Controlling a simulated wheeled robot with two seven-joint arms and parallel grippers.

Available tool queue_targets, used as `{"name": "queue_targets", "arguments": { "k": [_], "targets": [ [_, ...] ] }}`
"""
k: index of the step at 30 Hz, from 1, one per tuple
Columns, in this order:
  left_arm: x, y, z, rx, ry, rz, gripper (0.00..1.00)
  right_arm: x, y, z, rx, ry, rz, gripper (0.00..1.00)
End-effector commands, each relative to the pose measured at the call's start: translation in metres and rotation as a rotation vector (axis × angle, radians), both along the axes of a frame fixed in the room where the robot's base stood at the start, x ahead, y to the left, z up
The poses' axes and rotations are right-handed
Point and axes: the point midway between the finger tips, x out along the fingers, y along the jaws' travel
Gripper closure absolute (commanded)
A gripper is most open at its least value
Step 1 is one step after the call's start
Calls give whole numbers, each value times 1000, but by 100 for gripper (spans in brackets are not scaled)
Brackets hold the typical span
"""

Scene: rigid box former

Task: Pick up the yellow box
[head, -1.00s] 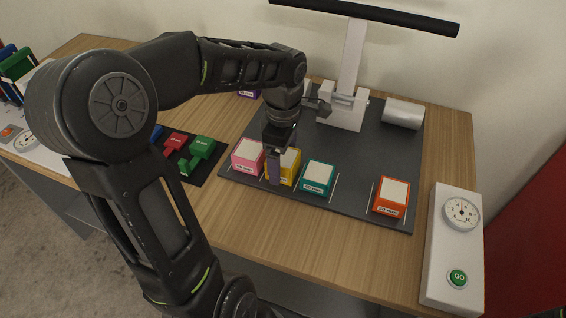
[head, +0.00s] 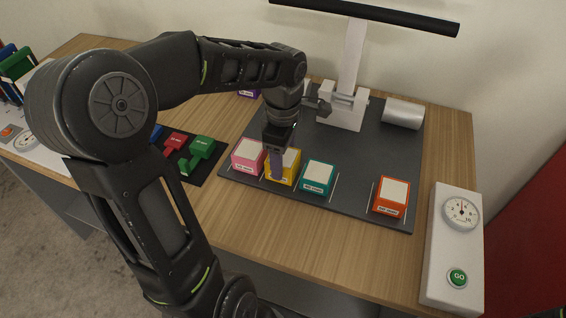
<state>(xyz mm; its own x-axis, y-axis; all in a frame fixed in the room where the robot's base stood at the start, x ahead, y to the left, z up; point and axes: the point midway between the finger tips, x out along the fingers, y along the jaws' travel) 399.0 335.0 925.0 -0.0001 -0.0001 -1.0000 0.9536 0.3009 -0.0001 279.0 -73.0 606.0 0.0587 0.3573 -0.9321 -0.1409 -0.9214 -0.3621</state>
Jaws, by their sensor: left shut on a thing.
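The yellow box (head: 291,168), with a pale top and a white label, sits on the dark mat (head: 356,190) between a pink box and a teal box. My left gripper (head: 277,167) points down over it and is shut on it, with one finger in front of its near face. The far finger and part of the box's top are hidden by the gripper. I cannot tell whether the box is clear of the mat. My right gripper is not in view.
The pink box (head: 248,155) is close on the left and the teal box (head: 318,177) close on the right. An orange box (head: 391,197) is further right. A white stand (head: 342,112) and a grey cylinder (head: 403,114) are behind. A white GO-button panel (head: 449,250) stands at right.

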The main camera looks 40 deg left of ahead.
Motion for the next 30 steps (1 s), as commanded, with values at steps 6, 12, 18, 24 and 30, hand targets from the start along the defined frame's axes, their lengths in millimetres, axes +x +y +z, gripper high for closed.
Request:
{"name": "queue_targets", "arguments": {
  "k": [6,12,18,24,30],
  "targets": [
    [0,0,0,0,0,0,86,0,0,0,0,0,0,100],
    [0,0,0,0,-1,0,87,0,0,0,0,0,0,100],
    [1,0,11,1,-4,0,87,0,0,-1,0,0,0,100],
    [1,0,46,1,-6,-1,87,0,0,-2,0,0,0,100],
    [1,0,83,2,-5,-1,87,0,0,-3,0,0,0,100]
  ]
}}
